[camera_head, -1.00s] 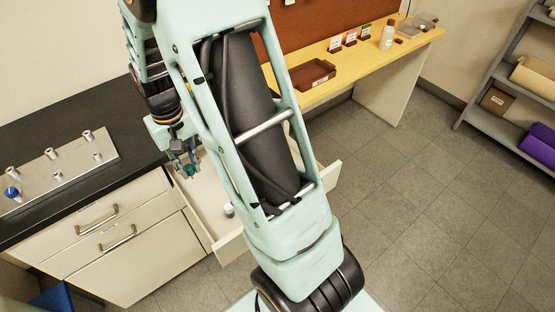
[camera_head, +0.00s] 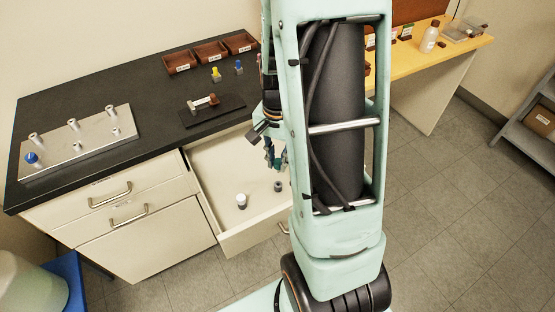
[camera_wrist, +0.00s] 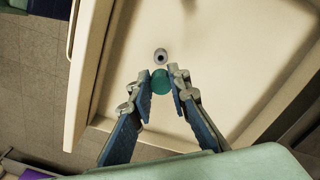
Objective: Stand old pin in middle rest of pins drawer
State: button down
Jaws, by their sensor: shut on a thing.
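The pins drawer (camera_head: 214,205) is pulled open under the black counter. Inside it, a white-topped cylinder (camera_head: 241,202) stands at the left and a small dark grey cylinder (camera_head: 278,187) stands to its right. My gripper (camera_head: 276,160) is over the drawer, above and behind these cylinders in the picture. In the wrist view, my gripper (camera_wrist: 161,84) is shut on a teal-green pin (camera_wrist: 161,82), seen end on. A grey round rest (camera_wrist: 160,57) with a dark hole shows just beyond the pin on the drawer floor. My arm hides the drawer's right part.
On the counter are a metal plate with posts (camera_head: 78,143), a dark stand (camera_head: 212,110), two small pieces (camera_head: 216,73) and brown trays (camera_head: 210,52).

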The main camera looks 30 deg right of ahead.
aim_at(277, 168)
jog(key=shift+f+b, duration=1.95)
jog(key=shift+f, duration=0.55)
jog(key=shift+f, duration=0.35)
jog(key=shift+f+b, duration=1.45)
jog(key=shift+f, duration=0.1)
jog(key=c, duration=1.7)
grip_release()
jog(key=shift+c, duration=0.2)
jog(key=shift+r, duration=0.1)
jog(key=shift+c, duration=0.4)
notch_tip(277, 168, up, 7)
jog(key=p, duration=0.6)
